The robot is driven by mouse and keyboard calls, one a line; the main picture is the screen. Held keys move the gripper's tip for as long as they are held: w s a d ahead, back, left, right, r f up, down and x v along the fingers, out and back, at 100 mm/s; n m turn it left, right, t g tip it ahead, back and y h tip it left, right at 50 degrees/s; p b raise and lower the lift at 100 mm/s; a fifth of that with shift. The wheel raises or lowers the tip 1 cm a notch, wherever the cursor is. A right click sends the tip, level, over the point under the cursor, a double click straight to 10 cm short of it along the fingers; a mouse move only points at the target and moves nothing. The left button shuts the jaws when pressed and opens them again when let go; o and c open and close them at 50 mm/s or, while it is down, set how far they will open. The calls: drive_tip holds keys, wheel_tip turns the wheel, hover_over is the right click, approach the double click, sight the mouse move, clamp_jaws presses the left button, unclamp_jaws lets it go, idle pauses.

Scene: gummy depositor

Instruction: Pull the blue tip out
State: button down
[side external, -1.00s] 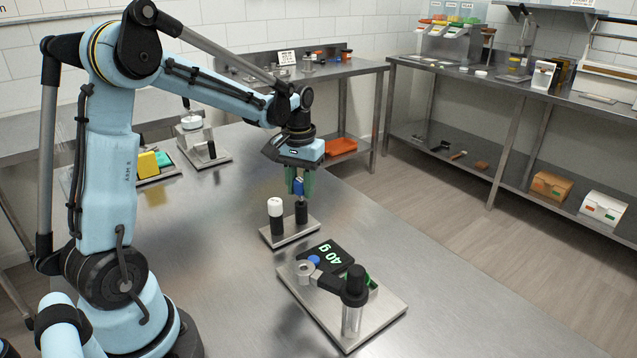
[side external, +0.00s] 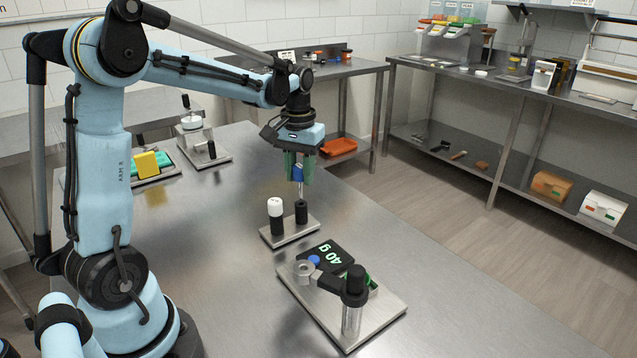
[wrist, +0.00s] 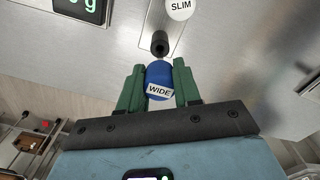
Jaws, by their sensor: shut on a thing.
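The blue tip (side external: 298,173), labelled WIDE in the wrist view (wrist: 159,82), is between the green fingers of my gripper (side external: 299,180). My gripper is shut on it, with a finger on each side in the wrist view (wrist: 159,70). A thin metal stem shows below the blue part, over the black socket (side external: 301,212) on a small steel plate (side external: 275,240). I cannot tell whether the stem's lower end is clear of the socket. A white-capped tip (side external: 275,207), labelled SLIM in the wrist view (wrist: 180,8), stands upright in the left socket.
In front is a steel base (side external: 375,320) with a clamp-like arm, a black post and a display (side external: 325,256) reading 40 g. Yellow and teal blocks (side external: 148,162) and a small device (side external: 195,135) stand at the back left. The bench right of the plate is clear.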

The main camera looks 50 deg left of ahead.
drive_tip(key=shift+r, duration=2.5)
